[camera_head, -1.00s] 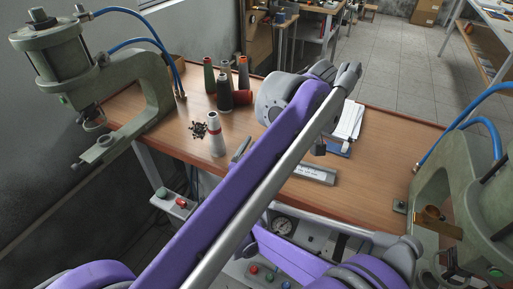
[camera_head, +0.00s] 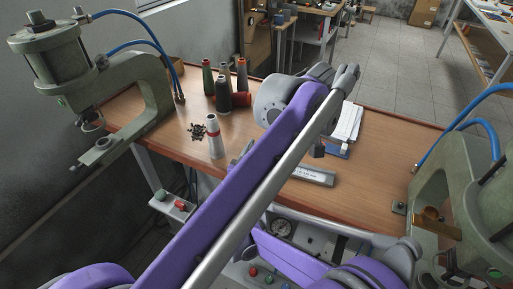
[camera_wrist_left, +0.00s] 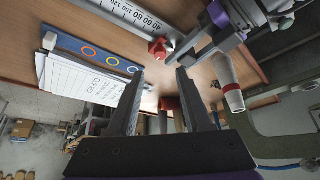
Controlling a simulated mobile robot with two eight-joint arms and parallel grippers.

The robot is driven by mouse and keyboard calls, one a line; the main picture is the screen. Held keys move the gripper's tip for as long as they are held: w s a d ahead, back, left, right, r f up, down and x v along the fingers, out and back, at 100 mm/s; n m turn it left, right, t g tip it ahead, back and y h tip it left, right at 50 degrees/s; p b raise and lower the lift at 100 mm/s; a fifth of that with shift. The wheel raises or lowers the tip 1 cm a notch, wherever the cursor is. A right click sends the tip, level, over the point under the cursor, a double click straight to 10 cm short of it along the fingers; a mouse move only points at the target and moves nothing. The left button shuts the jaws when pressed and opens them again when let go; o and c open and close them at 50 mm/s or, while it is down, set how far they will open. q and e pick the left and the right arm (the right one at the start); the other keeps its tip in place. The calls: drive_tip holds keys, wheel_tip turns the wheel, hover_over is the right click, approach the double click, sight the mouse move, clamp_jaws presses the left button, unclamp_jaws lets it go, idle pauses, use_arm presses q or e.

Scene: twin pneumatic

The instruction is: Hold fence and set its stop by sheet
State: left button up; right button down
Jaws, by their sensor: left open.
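The fence is a silver bar with a printed scale (camera_wrist_left: 125,18) and a red knob (camera_wrist_left: 160,48), which looks like its stop. In the head view its scale (camera_head: 312,173) lies on the wooden bench, partly hidden by my purple arm. White printed sheets (camera_wrist_left: 78,88) lie beside a blue strip with coloured rings (camera_wrist_left: 92,52); the sheets also show in the head view (camera_head: 347,122). My left gripper (camera_wrist_left: 156,72) is open and empty, with the red knob beyond its fingertips. Grey fingers of my right gripper (camera_wrist_left: 192,58) are near the knob; their contact is unclear.
Several thread cones (camera_head: 223,90) and a white spool (camera_head: 214,136) stand on the bench (camera_head: 375,190). Green pneumatic presses stand at left (camera_head: 140,85) and right (camera_head: 440,190). A box with green and red buttons (camera_head: 180,206) is at the front edge.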

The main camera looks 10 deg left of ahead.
use_arm(q)
drive_tip(key=shift+c, duration=0.5)
drive_tip(key=m+h, duration=0.2)
drive_tip(key=m, duration=0.3)
hover_over(291, 163)
drive_tip(key=a, duration=0.5)
drive_tip(key=shift+g, duration=0.3)
wheel_tip(291, 163, down, 9)
drive_tip(key=shift+w+d+r, duration=0.1)
drive_tip(key=shift+w+d, duration=0.05)
clamp_jaws()
drive_tip(key=shift+d, duration=0.2)
